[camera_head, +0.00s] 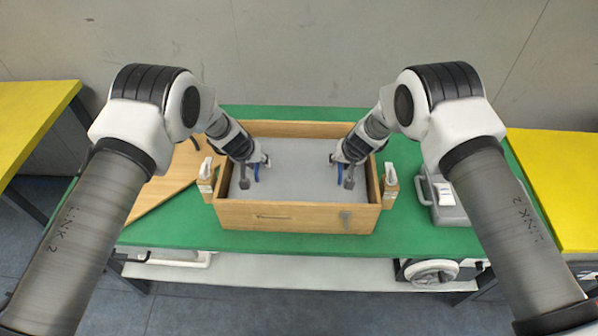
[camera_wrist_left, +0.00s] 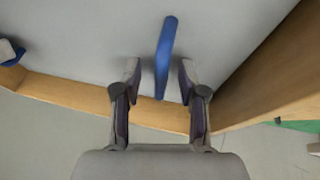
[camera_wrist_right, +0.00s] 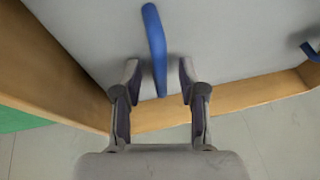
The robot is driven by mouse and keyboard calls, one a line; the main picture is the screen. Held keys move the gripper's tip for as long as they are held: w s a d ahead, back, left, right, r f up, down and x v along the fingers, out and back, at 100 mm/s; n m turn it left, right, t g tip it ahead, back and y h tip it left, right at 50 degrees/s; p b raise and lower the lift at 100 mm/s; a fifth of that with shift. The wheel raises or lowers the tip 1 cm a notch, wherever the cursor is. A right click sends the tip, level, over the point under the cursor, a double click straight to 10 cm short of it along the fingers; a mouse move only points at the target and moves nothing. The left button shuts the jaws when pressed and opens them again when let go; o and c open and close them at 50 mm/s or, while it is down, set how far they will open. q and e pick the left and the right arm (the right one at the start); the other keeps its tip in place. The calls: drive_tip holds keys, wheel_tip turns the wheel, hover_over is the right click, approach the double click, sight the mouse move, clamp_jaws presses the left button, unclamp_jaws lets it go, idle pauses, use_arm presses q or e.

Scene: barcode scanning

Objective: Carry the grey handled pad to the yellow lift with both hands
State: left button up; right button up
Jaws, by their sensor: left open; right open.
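The grey pad (camera_head: 297,172) lies inside a wooden box (camera_head: 290,216) on the green table. It has a blue handle on each side. In the left wrist view one blue handle (camera_wrist_left: 164,55) stands between the two fingers of my left gripper (camera_wrist_left: 158,80), which is open. In the right wrist view the other blue handle (camera_wrist_right: 155,45) stands between the fingers of my right gripper (camera_wrist_right: 158,80), also open. I cannot tell whether any finger touches a handle. No yellow lift can be made out with certainty.
The green table (camera_head: 420,220) holds a wooden board (camera_head: 165,185) left of the box and a grey case (camera_head: 443,203) at right. Small wooden blocks (camera_head: 390,188) stand at the box's sides. Yellow tables (camera_head: 560,180) flank both sides.

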use_arm(q)
drive_tip(key=shift+w+f, duration=0.1)
drive_tip(key=shift+f, duration=0.2)
use_arm(e)
drive_tip(key=shift+w+a+f, duration=0.1)
drive_tip(key=shift+w+f, duration=0.05)
drive_tip(key=shift+f, duration=0.1)
use_arm(q)
drive_tip(key=shift+c, duration=0.3)
use_arm(e)
drive_tip(key=shift+c, duration=0.3)
use_arm(q)
clamp_jaws()
use_arm(e)
clamp_jaws()
use_arm(q)
drive_tip(key=shift+r, duration=0.15)
use_arm(e)
drive_tip(key=shift+r, duration=0.1)
